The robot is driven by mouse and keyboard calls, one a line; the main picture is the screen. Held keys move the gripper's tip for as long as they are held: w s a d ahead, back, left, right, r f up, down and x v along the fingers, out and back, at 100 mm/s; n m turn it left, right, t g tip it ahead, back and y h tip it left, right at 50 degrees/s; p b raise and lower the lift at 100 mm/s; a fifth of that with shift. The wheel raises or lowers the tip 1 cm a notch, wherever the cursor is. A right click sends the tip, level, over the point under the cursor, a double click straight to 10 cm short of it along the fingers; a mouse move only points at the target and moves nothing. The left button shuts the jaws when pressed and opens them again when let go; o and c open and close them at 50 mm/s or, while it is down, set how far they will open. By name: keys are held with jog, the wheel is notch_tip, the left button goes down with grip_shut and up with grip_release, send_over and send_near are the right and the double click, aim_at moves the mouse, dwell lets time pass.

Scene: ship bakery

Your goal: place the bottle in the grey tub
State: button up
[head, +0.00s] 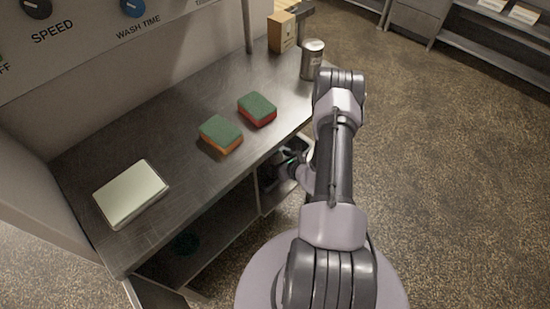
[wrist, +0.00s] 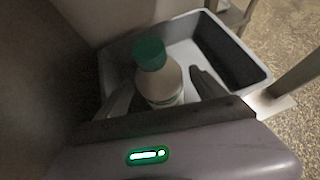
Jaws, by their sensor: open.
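The bottle (wrist: 166,85), white with a green cap, is upright between the two fingers of my gripper (wrist: 163,92) in the wrist view. The fingers are spread, one on each side of it. The grey tub (wrist: 243,83) is around and behind the bottle in that view, with a pale floor. The bottle's base is hidden by my gripper, so I cannot tell whether it rests on the tub floor. In the head view my gripper (head: 287,163) is low beside the counter, at the lower shelf, mostly hidden by my arm and the counter edge.
The steel counter (head: 185,172) holds an orange-green sponge (head: 220,134), a red-green sponge (head: 257,109), a pale tray (head: 131,193), a metal can (head: 312,60) and a cardboard box (head: 281,33). A metal leg (wrist: 295,80) stands right of the tub. Open floor lies right.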

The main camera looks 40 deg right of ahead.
jog(key=p+v, duration=0.3)
jog(key=v, duration=0.7)
jog(key=shift+s+r+p, duration=0.25)
jog(key=shift+s+p, duration=0.05)
